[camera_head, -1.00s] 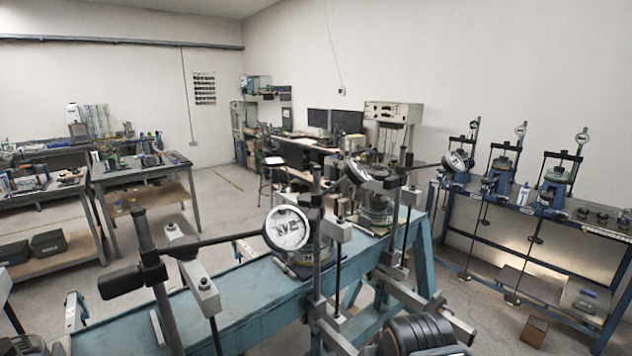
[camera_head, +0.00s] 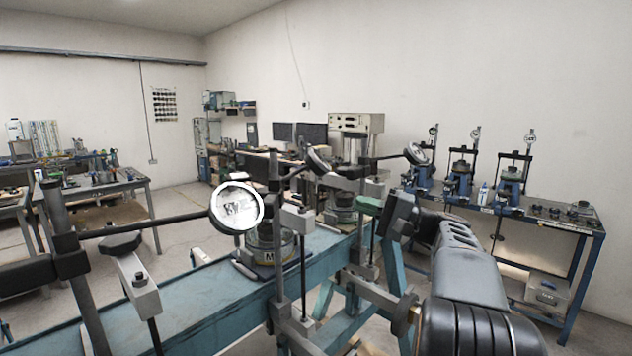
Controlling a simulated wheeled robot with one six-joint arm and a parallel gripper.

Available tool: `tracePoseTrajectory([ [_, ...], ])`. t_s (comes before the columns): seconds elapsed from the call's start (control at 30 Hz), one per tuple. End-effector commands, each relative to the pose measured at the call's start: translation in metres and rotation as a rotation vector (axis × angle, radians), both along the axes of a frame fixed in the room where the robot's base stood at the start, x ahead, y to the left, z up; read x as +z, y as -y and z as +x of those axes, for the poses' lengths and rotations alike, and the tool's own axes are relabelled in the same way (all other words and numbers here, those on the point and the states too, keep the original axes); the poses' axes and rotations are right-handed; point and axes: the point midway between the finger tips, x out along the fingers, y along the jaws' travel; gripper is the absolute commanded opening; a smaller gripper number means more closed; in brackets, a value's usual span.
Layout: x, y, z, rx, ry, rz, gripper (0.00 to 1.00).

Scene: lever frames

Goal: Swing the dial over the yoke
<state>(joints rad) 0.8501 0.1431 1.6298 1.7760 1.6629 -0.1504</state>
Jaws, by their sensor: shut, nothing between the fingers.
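A round white-faced dial (camera_head: 237,207) hangs at the end of a dark horizontal rod (camera_head: 150,225) that comes from a post (camera_head: 60,230) at the left. Behind and below it stands a round cell marked M (camera_head: 268,252) on the blue bench. A metal yoke (camera_head: 298,218) with upright rods stands just right of the dial; I cannot tell whether the dial is over it. My gripper (camera_head: 388,212) is at the right, apart from this dial, near a second frame's parts. It is shut and seems empty; its fingertips are hard to make out.
Uprights and weight hangers crowd the space around my arm. Several similar frames stand on a right-hand table (camera_head: 540,213). Open floor lies beyond the bench.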

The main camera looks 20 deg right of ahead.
Motion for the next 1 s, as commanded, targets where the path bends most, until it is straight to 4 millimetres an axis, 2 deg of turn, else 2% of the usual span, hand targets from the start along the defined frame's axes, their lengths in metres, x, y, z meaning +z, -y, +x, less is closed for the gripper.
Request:
tracePoseTrajectory([
  [0.1, 0.012, 0.011, -0.002, -0.004, 0.070, 0.031, 0.00],
  [0.2, 0.020, 0.008, 0.002, -0.004, 0.093, 0.039, 0.00],
  [0.7, 0.049, -0.052, 0.062, -0.002, 0.093, 0.041, 0.00],
  [1.0, 0.058, -0.073, 0.085, -0.004, 0.092, 0.041, 0.00],
])
